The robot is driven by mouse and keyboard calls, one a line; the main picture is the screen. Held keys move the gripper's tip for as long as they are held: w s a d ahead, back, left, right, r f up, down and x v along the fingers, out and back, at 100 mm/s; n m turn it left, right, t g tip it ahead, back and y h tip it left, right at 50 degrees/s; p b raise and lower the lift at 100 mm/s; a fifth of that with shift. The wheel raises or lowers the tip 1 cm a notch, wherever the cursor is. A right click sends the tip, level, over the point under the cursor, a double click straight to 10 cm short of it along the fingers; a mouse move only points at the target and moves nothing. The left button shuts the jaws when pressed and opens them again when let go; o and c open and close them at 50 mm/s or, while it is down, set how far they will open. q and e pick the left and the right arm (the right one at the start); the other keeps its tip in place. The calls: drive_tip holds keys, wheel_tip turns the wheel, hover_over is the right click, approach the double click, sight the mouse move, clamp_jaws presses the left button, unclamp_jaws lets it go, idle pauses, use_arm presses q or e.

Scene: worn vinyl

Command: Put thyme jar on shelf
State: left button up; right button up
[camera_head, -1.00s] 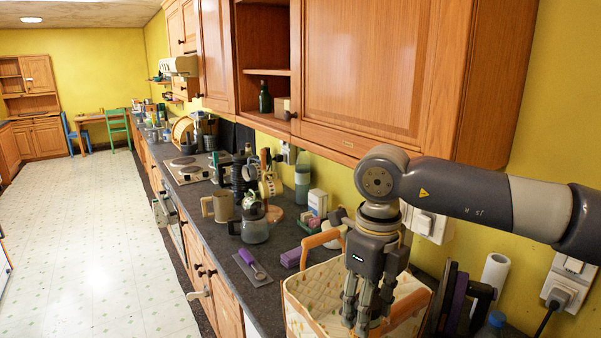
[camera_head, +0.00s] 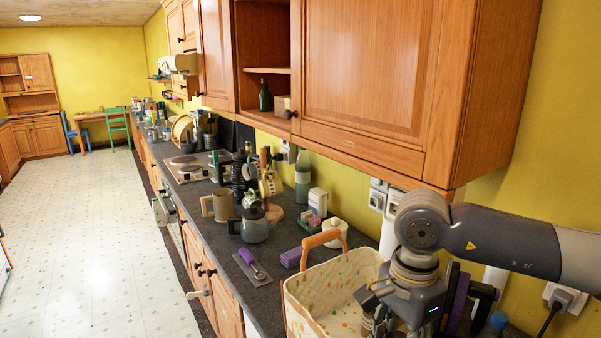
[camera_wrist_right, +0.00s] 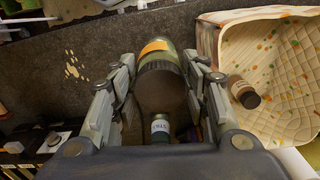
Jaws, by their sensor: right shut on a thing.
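My right gripper (camera_head: 372,308) is tilted over the near right side of the cloth-lined basket (camera_head: 305,312). It is shut on a jar (camera_wrist_right: 160,88) with a dark round end, a greenish body and an orange label. Its label cannot be read, so I cannot tell if it is the thyme jar. A small jar with a pale label (camera_wrist_right: 160,128) shows below it in the wrist view. Another brown-lidded jar (camera_wrist_right: 243,93) lies in the basket. An open shelf (camera_head: 268,71) is in the wall cabinet. My left gripper is not in view.
A dark bottle (camera_head: 265,96) and a small box (camera_head: 282,106) stand in the open cabinet. A closed cabinet (camera_head: 362,70) overhangs the counter. Kettle (camera_head: 254,224), purple-handled tool (camera_head: 250,260) and purple block (camera_head: 292,256) are left of the basket. The floor is clear.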

drive_tip(key=s+d+f+n+b, duration=0.1)
drive_tip(key=s+f+n+b, duration=0.2)
drive_tip(key=f+n, duration=0.3)
drive_tip(key=s+d+f+n+b, duration=0.2)
drive_tip(key=s+f+n+b, duration=0.2)
drive_tip(key=f, duration=0.5)
drive_tip(key=s+n, duration=0.1)
drive_tip(key=n, duration=0.1)
drive_tip(key=shift+s+d+f+n, duration=0.15)
drive_tip(key=shift+d+n, duration=0.15)
